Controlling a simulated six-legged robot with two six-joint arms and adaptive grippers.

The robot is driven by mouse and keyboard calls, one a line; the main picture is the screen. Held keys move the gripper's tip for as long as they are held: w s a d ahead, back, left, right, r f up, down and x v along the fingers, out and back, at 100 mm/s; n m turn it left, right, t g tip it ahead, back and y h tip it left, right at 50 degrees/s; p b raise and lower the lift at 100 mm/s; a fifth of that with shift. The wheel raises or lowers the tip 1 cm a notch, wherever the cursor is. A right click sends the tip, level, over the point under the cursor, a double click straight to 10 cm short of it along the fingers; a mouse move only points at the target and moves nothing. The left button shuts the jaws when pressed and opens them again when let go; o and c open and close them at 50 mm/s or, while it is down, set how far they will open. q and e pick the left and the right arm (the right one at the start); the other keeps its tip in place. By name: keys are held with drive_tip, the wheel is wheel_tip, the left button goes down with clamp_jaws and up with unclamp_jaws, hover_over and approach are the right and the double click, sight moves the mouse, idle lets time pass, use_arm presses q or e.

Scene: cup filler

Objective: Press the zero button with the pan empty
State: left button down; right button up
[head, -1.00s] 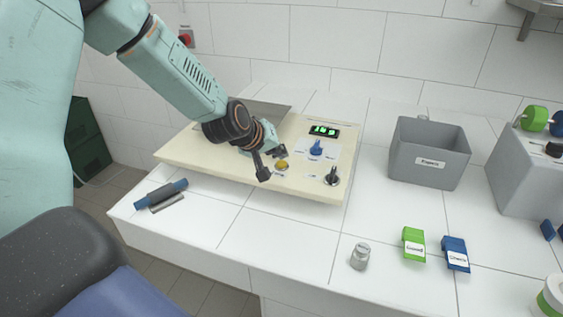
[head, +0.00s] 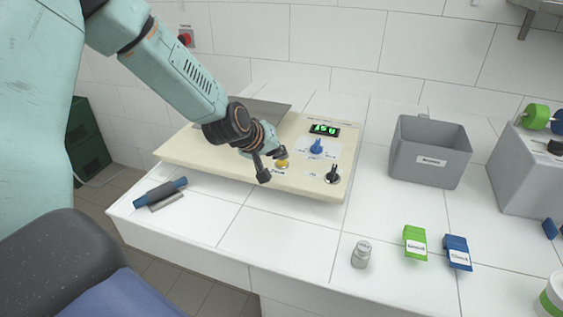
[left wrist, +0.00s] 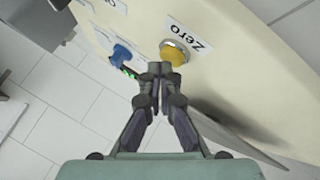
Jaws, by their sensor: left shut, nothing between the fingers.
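The cream scale panel (head: 200,150) stands on the tiled counter, with a lit green display (head: 324,129), a blue knob (head: 317,147) and a black switch (head: 332,173). The yellow zero button (head: 282,164) is on its front; in the left wrist view the button (left wrist: 174,53) sits beside a "Zero" label (left wrist: 188,36). My left gripper (head: 270,167) is shut and empty, its tips close to the button; I cannot tell whether they touch it. The grey pan (head: 268,110) is partly hidden behind my left arm; its visible part is bare. My right gripper is not in view.
A grey bin (head: 430,170) stands to the right of the panel. A small metal weight (head: 361,254), a green packet (head: 415,242) and a blue packet (head: 457,252) are on the front counter. A blue-handled tool (head: 162,191) lies at the left edge.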

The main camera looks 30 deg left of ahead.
sight(279, 163)
use_arm(q)
drive_tip(key=shift+f+b, duration=0.3)
idle(0.7)
drive_tip(key=shift+r, duration=0.1)
drive_tip(key=shift+r+p, duration=0.65)
drive_tip(key=shift+p, duration=0.1)
wheel_tip(279, 163, up, 6)
drive_tip(key=p, duration=0.6)
idle(0.4)
drive_tip(key=shift+s+f, duration=0.1)
drive_tip(key=shift+s, duration=0.05)
idle(0.4)
